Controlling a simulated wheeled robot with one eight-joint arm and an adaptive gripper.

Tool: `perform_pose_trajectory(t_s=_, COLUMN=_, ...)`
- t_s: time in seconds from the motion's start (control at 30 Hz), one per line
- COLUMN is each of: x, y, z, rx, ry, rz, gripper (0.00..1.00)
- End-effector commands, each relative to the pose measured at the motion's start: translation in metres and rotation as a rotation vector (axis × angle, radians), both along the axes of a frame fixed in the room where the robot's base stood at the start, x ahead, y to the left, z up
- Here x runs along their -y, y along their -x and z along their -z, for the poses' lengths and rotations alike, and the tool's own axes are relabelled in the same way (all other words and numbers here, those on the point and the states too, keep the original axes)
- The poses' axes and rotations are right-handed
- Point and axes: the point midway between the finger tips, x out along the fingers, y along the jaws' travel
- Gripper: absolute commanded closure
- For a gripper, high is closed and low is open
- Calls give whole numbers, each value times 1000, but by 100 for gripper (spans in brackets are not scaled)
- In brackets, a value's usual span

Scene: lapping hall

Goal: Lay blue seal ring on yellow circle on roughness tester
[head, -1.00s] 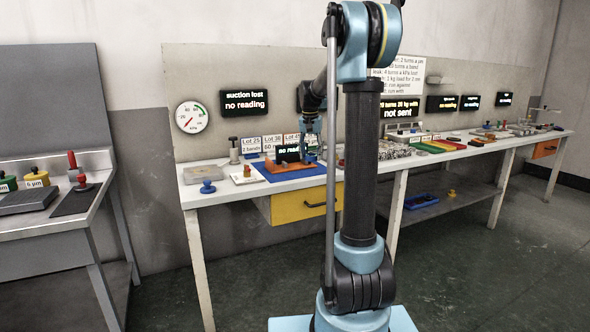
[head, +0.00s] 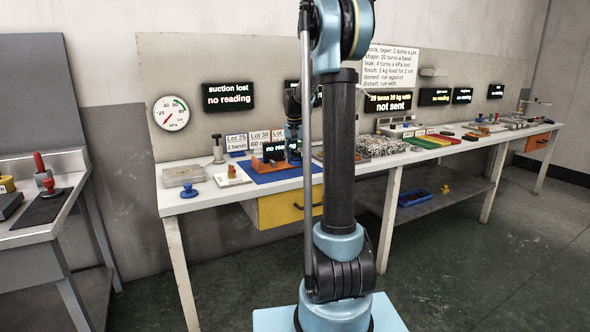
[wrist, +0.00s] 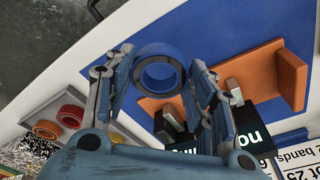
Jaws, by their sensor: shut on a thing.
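The blue seal ring (wrist: 160,51) is between the two fingers of my gripper (wrist: 160,58) in the wrist view, its open hole facing the camera. My gripper is shut on it, above a blue mat (wrist: 215,35). In the head view my gripper (head: 292,150) is small and low over the bench, and the ring cannot be made out. An orange angled piece (wrist: 285,72) and a black display (wrist: 248,130) stand on or beside the mat. I cannot make out a yellow circle, nor tell which piece is the roughness tester.
The long white bench (head: 185,206) runs along the wall, with a yellow drawer (head: 290,203) below. A tray with red and orange rings (wrist: 58,122) lies near my gripper. Floor in front is clear.

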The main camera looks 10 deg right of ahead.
Motion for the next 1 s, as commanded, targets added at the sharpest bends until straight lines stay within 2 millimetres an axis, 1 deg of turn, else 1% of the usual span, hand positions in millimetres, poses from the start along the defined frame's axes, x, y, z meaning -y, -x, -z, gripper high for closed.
perform_pose_trajectory(t_s=0.17, x=2, y=0, z=11, rx=0, ry=0, rz=2, gripper=78)
perform_pose_trajectory(t_s=0.4, x=2, y=0, z=41, rx=0, ry=0, rz=2, gripper=78)
perform_pose_trajectory(t_s=0.47, x=2, y=0, z=44, rx=0, ry=0, rz=2, gripper=78)
perform_pose_trajectory(t_s=0.77, x=1, y=0, z=46, rx=0, ry=0, rz=1, gripper=78)
perform_pose_trajectory(t_s=0.8, x=1, y=0, z=45, rx=0, ry=0, rz=1, gripper=40)
perform_pose_trajectory(t_s=0.83, x=1, y=0, z=45, rx=0, ry=0, rz=1, gripper=34)
perform_pose_trajectory(t_s=0.87, x=1, y=0, z=45, rx=0, ry=0, rz=1, gripper=30)
perform_pose_trajectory(t_s=1.0, x=1, y=0, z=45, rx=0, ry=0, rz=1, gripper=30)
